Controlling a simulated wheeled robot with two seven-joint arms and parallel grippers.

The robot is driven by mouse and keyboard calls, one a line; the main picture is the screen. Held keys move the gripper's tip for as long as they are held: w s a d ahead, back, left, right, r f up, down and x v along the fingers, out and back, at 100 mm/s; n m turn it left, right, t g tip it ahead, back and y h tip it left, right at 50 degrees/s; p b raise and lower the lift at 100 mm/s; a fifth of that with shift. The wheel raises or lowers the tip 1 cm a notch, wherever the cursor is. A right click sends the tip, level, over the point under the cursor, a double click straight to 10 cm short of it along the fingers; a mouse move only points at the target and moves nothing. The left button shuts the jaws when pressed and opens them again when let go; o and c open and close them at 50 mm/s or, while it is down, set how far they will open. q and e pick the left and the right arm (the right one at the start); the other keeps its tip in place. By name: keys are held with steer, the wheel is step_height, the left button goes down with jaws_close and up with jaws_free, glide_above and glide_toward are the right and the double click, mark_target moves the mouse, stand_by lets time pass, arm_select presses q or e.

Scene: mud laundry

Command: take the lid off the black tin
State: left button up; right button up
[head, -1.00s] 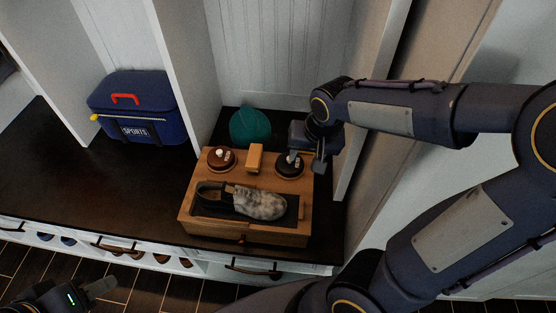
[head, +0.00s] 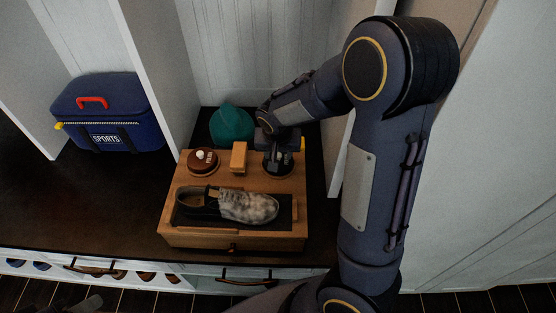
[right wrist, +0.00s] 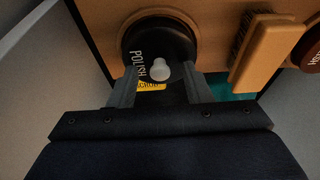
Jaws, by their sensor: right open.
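The black tin (head: 278,170) stands on the back right of a wooden box top. In the right wrist view the black tin (right wrist: 150,38) has a dark lid with "POLISH" lettering, a yellow patch and a pale knob (right wrist: 159,70). My right gripper (right wrist: 160,72) is open, its two fingers on either side of the knob. Contact with the knob cannot be made out. In the head view my right gripper (head: 277,155) is over the tin and partly hides it.
A brown tin (head: 203,162) with a pale knob and a brush (head: 239,157) stand left of the black tin. A shoe (head: 245,206) lies in front on the wooden box (head: 190,238). A teal beanie (head: 231,126) is behind. A blue sports bag (head: 108,112) sits far left.

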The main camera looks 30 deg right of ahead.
jaws_close()
steer(key=shift+r, duration=0.15)
